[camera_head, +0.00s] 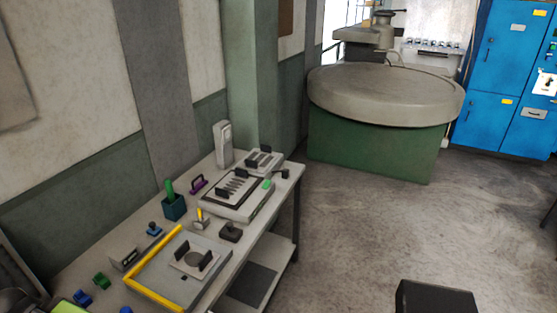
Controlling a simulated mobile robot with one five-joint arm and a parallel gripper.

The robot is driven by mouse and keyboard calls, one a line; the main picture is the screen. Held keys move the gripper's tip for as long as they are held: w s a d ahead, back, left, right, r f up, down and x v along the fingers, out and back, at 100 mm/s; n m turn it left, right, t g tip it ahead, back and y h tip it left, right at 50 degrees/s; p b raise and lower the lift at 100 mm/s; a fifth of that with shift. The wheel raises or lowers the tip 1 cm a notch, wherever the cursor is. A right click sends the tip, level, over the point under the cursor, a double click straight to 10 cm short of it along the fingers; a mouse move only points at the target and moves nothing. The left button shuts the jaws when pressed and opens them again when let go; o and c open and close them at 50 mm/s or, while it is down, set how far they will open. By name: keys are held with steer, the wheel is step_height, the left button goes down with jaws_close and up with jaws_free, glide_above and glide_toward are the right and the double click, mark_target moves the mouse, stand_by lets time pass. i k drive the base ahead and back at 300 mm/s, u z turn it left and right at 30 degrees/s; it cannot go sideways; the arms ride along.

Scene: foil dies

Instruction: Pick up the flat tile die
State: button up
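Several small handled pieces stand on the long grey bench (215,262) at the left; I cannot tell for certain which is the flat tile die. A dark piece with a knob (229,233), a piece with a yellow handle (201,219), a blue-topped piece (154,229) and a purple handled piece (198,184) stand apart from each other.
A dark blue holder (174,207) with a green handle, a grey tray unit (236,195) and an upright grey device (223,144) crowd the bench. A round table (385,92) on a green base and blue cabinets (493,75) stand behind. The floor right of the bench is largely clear.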

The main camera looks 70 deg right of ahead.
mark_target(259, 161)
steer(key=z, duration=1.25)
steer(key=k, duration=0.3)
steer(key=z, duration=2.05)
steer(key=i, duration=4.5)
